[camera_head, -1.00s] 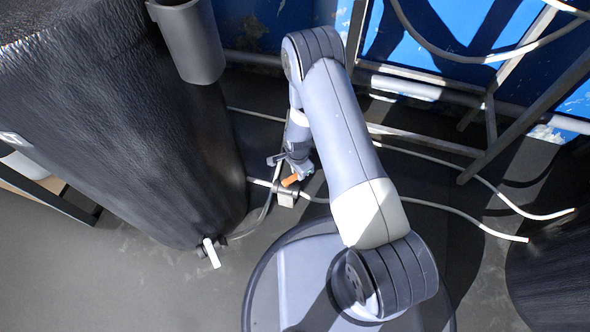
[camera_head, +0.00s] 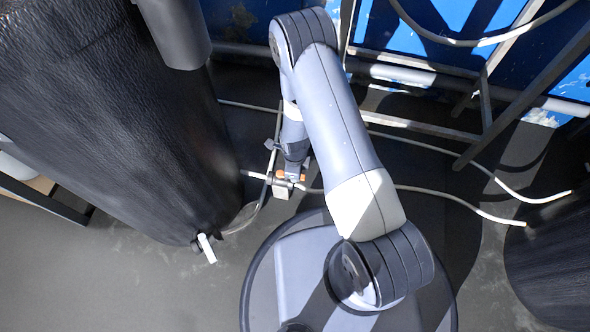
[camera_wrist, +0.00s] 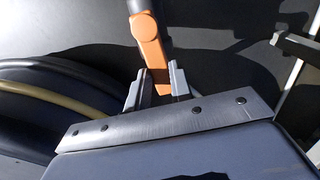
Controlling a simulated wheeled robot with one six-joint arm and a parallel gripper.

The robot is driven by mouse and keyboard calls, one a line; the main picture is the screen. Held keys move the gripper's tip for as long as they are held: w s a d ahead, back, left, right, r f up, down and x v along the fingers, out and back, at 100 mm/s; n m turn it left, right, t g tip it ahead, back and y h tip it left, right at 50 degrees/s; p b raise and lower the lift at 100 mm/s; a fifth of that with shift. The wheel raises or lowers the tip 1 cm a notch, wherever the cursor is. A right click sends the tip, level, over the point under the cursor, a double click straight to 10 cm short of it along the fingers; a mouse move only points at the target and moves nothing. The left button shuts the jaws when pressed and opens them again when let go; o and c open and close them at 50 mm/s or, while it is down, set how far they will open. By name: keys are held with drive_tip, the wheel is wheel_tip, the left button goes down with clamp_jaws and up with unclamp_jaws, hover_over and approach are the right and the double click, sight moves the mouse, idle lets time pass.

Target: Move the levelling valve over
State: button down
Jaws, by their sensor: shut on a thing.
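The levelling valve's orange handle (camera_wrist: 150,45) stands between the two grey fingers of my gripper (camera_wrist: 159,82) in the wrist view. My gripper is shut on the handle near its lower end. In the head view the orange handle (camera_head: 280,173) shows small at the end of my arm, beside my gripper (camera_head: 291,176). The pale valve block (camera_head: 282,190) sits just below it, on the white pipe line. My own wrist hides part of the valve.
A large black tank (camera_head: 110,120) stands at the left, with a white tap (camera_head: 206,248) low on it. Pale hoses (camera_head: 455,208) run right across the dark floor. A metal frame (camera_head: 487,105) and blue wall panels are behind. A second dark vessel (camera_head: 555,265) is at right.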

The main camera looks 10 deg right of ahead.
drive_tip(key=shift+s+m, duration=0.2)
drive_tip(key=shift+m, duration=0.2)
drive_tip(key=c, duration=1.2)
unclamp_jaws()
drive_tip(key=shift+c, duration=0.2)
drive_tip(key=shift+r, duration=0.1)
wheel_tip(320, 180, up, 11)
drive_tip(key=p, duration=0.4)
drive_tip(key=shift+f, duration=0.2)
wheel_tip(320, 180, down, 11)
drive_tip(key=b, duration=0.4)
drive_tip(key=shift+r, duration=0.1)
